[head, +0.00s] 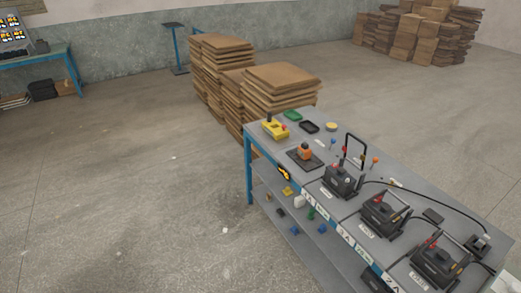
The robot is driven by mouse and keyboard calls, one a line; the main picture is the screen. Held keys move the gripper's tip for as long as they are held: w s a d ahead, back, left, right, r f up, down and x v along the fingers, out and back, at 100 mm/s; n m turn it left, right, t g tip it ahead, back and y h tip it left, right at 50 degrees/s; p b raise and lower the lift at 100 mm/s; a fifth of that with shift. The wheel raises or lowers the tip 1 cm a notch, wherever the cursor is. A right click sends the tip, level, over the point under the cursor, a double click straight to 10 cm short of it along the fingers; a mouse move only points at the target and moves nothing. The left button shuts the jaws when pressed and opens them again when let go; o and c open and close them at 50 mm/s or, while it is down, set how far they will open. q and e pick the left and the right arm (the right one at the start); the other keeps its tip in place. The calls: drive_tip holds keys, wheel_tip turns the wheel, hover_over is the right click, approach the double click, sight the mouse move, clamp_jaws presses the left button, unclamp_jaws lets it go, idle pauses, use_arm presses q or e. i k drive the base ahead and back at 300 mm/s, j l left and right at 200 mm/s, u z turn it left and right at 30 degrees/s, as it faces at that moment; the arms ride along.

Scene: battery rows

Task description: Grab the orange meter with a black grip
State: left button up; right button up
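Neither of my grippers shows in the head view, and nothing is seen touching the device.
A yellow device (275,130) stands behind the orange one. Black battery units (381,215) line the bench to the right, with a cable. A lower shelf (274,197) holds small parts. Cardboard stacks (280,86) stand behind the bench. The floor at left is open.

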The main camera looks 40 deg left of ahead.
sight(304, 151)
drive_tip(key=u, duration=1)
drive_tip(key=i+j+z, duration=0.15)
drive_tip(key=i+l, duration=0.05)
drive_tip(key=i, duration=0.05)
